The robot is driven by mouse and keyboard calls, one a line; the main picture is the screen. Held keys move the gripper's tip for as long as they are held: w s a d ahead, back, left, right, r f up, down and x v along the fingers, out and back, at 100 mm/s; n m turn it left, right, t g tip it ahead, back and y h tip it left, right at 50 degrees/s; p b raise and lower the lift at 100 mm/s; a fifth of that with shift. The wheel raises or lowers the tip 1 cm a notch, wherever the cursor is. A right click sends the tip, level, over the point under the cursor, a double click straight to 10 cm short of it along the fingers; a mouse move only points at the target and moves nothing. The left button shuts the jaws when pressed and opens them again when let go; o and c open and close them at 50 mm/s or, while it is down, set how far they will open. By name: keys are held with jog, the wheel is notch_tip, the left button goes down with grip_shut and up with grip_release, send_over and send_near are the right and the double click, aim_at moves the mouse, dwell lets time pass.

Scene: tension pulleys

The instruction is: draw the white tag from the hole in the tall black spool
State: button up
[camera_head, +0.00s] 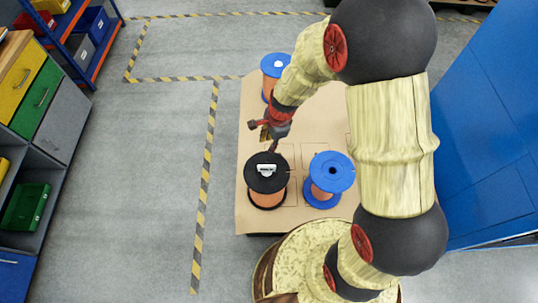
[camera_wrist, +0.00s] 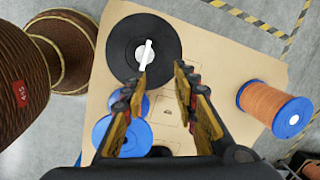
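The tall black spool (camera_head: 256,182) stands upright on a brown board, with copper-coloured winding below its black top. The white tag (camera_head: 266,170) is on its top, at the middle. In the wrist view the tag (camera_wrist: 146,54) is a narrow white strip near the centre of the black flange (camera_wrist: 120,45); the hole itself is hidden. My gripper (camera_head: 272,147) is just behind the spool in the head view. In the wrist view my gripper (camera_wrist: 160,73) is open and empty, its fingertips over the near edge of the flange and apart from the tag.
A blue spool (camera_head: 331,172) stands close right of the black one. Another blue-flanged spool (camera_head: 275,66) stands at the back of the brown board (camera_head: 251,215); it shows in the wrist view (camera_wrist: 272,104) too. A blue cabinet (camera_head: 490,130) is at the right. Open floor lies left.

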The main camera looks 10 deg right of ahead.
aim_at(267, 171)
jog(key=f+m, duration=0.1)
jog(key=f, duration=0.2)
jog(key=s+f+m+p, duration=0.1)
jog(key=f, duration=0.2)
jog(key=f+m+g, duration=0.1)
jog(key=f+m, duration=0.1)
jog(key=f, duration=0.1)
jog(key=shift+s+a+f, duration=0.2)
jog(key=shift+s+f, duration=0.05)
jog(key=shift+s, duration=0.05)
jog(key=shift+w+a+f+b, duration=0.15)
jog(key=shift+f+b, duration=0.35)
jog(key=shift+f, duration=0.75)
jog(key=shift+s+a+f+b, duration=0.15)
jog(key=shift+f+b, duration=0.35)
jog(key=shift+f, duration=0.8)
jog(key=shift+w+a+f+b, duration=0.15)
jog(key=shift+f+b, duration=0.35)
jog(key=shift+f, duration=0.75)
grip_shut()
